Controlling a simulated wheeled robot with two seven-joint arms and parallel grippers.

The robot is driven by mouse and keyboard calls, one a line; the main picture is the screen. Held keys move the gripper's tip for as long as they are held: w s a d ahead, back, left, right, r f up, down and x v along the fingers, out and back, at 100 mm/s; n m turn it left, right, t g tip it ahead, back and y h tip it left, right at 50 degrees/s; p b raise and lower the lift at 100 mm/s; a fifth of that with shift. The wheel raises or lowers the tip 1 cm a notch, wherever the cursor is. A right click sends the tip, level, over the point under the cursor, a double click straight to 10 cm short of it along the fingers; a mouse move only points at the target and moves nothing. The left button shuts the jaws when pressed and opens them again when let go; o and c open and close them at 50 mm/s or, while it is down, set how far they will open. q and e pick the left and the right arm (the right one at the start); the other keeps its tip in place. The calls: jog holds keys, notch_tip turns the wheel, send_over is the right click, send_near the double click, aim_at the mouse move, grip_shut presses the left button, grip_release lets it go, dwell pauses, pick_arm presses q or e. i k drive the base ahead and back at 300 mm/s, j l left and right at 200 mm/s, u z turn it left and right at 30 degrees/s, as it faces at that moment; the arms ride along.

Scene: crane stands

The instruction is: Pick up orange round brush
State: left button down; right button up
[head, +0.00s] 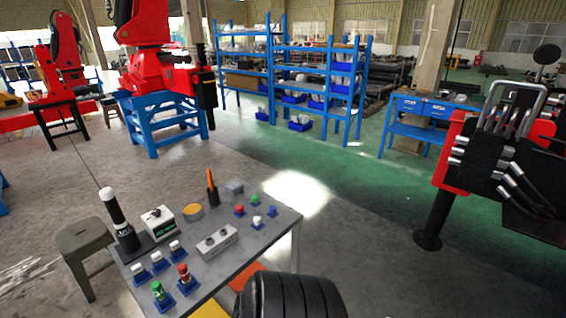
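A slim upright orange and black item (211,187) stands at the back of the small grey worktable (238,262); it looks like the orange brush, but its bristles are too small to make out. A low round yellow-orange piece (193,212) lies just left of it. Neither of my grippers shows in the head view, so their state and distance from the brush cannot be seen.
Several red, green and white buttons on blue bases, a white box (158,222), a grey switch box (217,241) and a tall black-and-white cylinder (118,220) share the table. A stool (84,238) stands left. A black ribbed shape (290,298) covers the table's near right side.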

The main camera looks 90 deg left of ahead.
aim_at(210, 180)
jog(key=i+u, duration=0.15)
jog(key=u, duration=0.35)
jog(key=i+u, duration=0.15)
jog(key=u, duration=0.3)
jog(key=i+u, duration=0.1)
jog(key=u, duration=0.4)
jog(key=i+l+u, duration=0.1)
jog(key=u, duration=0.35)
